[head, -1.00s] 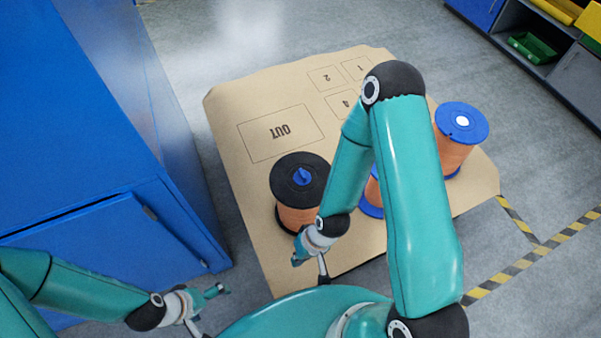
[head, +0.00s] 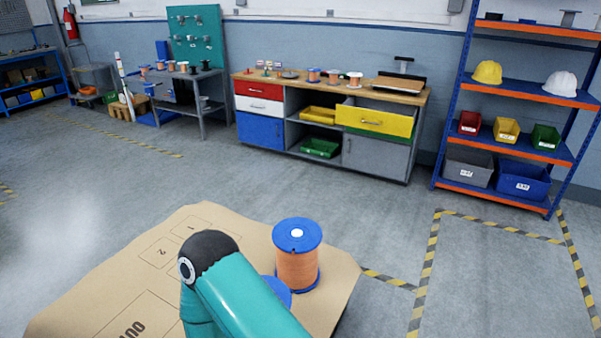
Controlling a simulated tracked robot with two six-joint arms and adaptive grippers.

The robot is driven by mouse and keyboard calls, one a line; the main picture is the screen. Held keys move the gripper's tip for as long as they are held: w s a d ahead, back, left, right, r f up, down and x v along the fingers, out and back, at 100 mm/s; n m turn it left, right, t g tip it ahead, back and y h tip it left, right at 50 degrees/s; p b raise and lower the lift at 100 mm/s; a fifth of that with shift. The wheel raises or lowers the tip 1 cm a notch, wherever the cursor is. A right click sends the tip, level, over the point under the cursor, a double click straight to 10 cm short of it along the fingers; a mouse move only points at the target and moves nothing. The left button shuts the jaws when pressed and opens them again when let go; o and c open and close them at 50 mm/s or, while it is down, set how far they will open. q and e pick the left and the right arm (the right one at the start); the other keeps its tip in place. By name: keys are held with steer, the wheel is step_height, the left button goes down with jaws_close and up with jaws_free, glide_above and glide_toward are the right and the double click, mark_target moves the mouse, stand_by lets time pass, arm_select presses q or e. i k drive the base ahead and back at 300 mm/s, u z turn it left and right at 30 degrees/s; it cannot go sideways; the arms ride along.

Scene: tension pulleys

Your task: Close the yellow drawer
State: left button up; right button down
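The yellow drawer (head: 374,121) is in the upper right part of the workbench (head: 300,85) across the room. One of my teal arms comes up from the bottom of the head view, in front of the cardboard sheet and far from the drawer. Neither of my grippers shows in the head view now.
A cardboard sheet (head: 190,235) with a blue and orange spool (head: 298,255) lies close in front. Open grey floor (head: 250,180) stretches to the workbench. A shelf rack (head: 520,135) stands right of it, and a smaller table (head: 190,85) stands left.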

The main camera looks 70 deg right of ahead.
mark_target(384, 116)
steer(key=k, duration=0.5)
steer(key=z, duration=0.1)
steer(key=i, duration=0.2)
steer(key=z, duration=2.95)
steer(key=k, duration=1.15)
steer(key=z, duration=0.15)
steer(key=i, duration=1.3)
steer(key=z, duration=0.2)
